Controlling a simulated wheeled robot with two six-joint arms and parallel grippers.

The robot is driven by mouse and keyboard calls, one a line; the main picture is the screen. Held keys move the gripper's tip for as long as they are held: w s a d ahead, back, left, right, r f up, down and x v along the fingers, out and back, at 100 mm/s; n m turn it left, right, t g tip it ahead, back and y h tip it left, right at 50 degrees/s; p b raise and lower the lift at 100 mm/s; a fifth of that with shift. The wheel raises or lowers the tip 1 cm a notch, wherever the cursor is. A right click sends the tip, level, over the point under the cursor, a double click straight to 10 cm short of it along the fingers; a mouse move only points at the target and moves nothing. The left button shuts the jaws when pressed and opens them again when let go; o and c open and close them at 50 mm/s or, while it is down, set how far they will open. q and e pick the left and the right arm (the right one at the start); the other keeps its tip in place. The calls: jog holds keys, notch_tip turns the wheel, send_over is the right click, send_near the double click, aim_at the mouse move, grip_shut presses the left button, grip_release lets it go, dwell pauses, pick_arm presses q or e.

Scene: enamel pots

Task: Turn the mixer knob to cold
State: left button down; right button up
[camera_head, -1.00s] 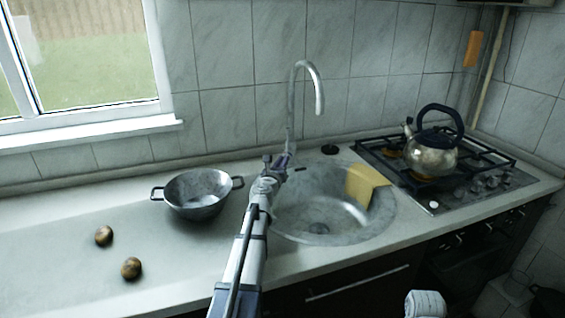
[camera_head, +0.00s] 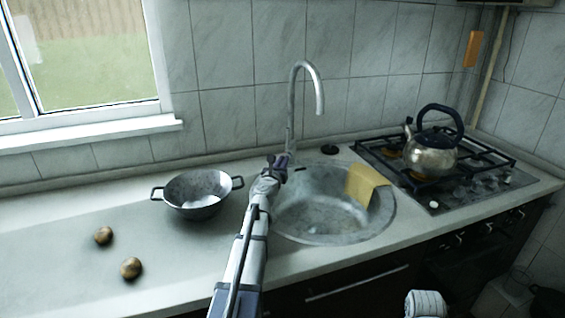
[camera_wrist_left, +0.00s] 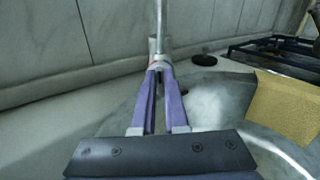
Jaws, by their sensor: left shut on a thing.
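The mixer tap (camera_head: 292,110) is a tall grey gooseneck at the back of the round sink (camera_head: 386,222). My left gripper (camera_head: 282,160) reaches across the sink's left rim to the base of the tap. In the left wrist view, the purple fingers of the left gripper (camera_wrist_left: 161,75) close together at the foot of the tap (camera_wrist_left: 160,45). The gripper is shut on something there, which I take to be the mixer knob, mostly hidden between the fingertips. A small red mark shows at the tap's base. My right gripper is out of view.
A metal colander (camera_head: 196,208) stands left of my arm, close to it. Two potatoes (camera_head: 131,268) lie on the counter. A yellow cloth (camera_head: 363,184) hangs over the sink's right rim. A kettle (camera_head: 431,155) stands on the hob (camera_head: 480,188) at right.

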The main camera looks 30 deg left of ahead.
pick_arm(q)
jog(key=shift+w+d+f+m, duration=0.1)
jog(key=shift+d+m, duration=0.1)
jog(key=shift+m, duration=2)
jog(key=shift+d+m, duration=0.15)
jog(key=shift+m, duration=2.05)
jog(key=c, duration=0.9)
grip_release()
jog(key=shift+c, duration=0.2)
jog(key=v, duration=0.7)
jog(key=shift+s, duration=0.35)
